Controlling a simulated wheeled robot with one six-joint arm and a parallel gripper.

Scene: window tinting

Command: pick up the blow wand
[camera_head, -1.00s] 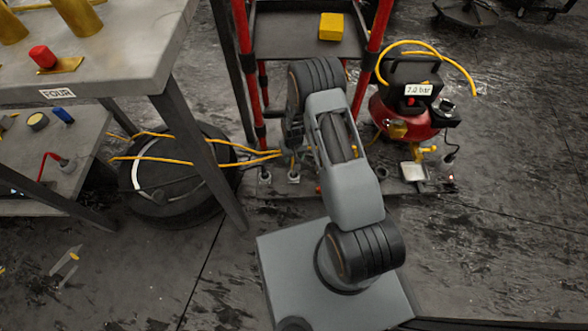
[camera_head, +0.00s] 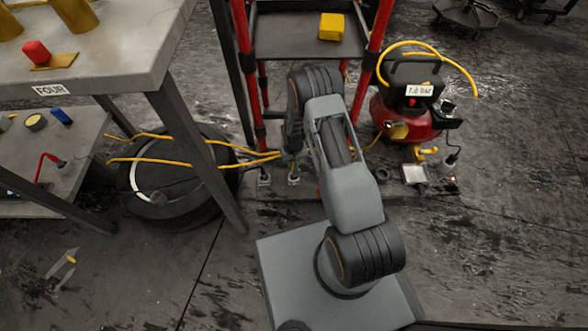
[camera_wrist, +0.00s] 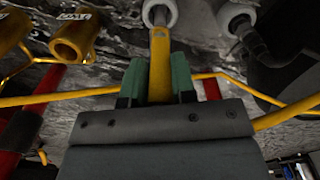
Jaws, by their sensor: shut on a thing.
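In the wrist view, my gripper (camera_wrist: 159,82) has its two green fingers closed on a yellow bar, which I take to be the blow wand (camera_wrist: 160,52). The bar runs up to a pale round collar (camera_wrist: 160,12) with a grey rod in it; I cannot tell whether the bar is clear of that collar. In the head view my own arm largely hides the gripper and the wand, near the foot of the red-posted rack.
Yellow hoses (camera_head: 190,160) run left to a black tyre-like ring (camera_head: 150,210). A red compressor (camera_head: 405,122) stands to the right. The grey table (camera_head: 130,55) is at left, and a yellow block (camera_head: 331,27) lies on the rack shelf (camera_head: 285,38). Open floor lies at far right.

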